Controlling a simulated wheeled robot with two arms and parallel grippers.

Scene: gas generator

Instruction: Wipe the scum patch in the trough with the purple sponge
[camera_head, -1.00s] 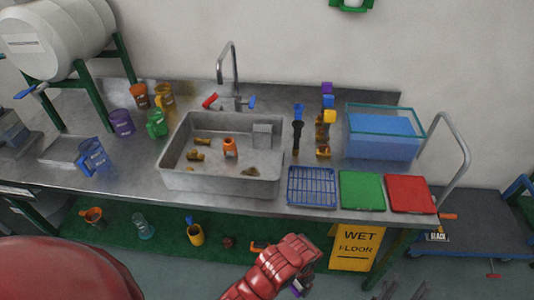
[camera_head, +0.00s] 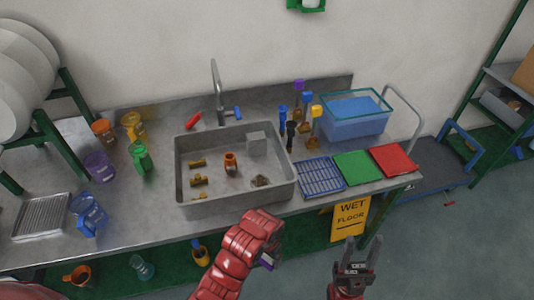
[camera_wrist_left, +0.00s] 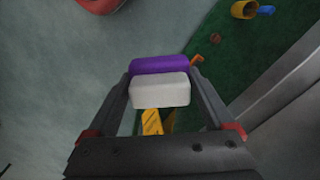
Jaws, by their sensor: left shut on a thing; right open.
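The purple sponge (camera_wrist_left: 160,66) has a white layer (camera_wrist_left: 160,92) and sits between the fingers of my left gripper (camera_wrist_left: 160,85), which is shut on it. In the head view my left gripper (camera_head: 266,260) is in front of the bench, below the trough's front wall, and only a bit of purple shows. The grey trough (camera_head: 235,205) is set in the bench. A brownish patch (camera_head: 261,181) lies on its floor at the front right, probably the scum. My right gripper (camera_head: 354,262) is open and empty, in front of the bench at the right.
In the trough stand an orange mug (camera_head: 231,164), brass fittings (camera_head: 198,181) at the left and a grey block (camera_head: 257,144). A tap (camera_head: 216,90) rises behind. A blue rack (camera_head: 318,178), green board (camera_head: 358,167) and red board (camera_head: 392,160) lie to the right.

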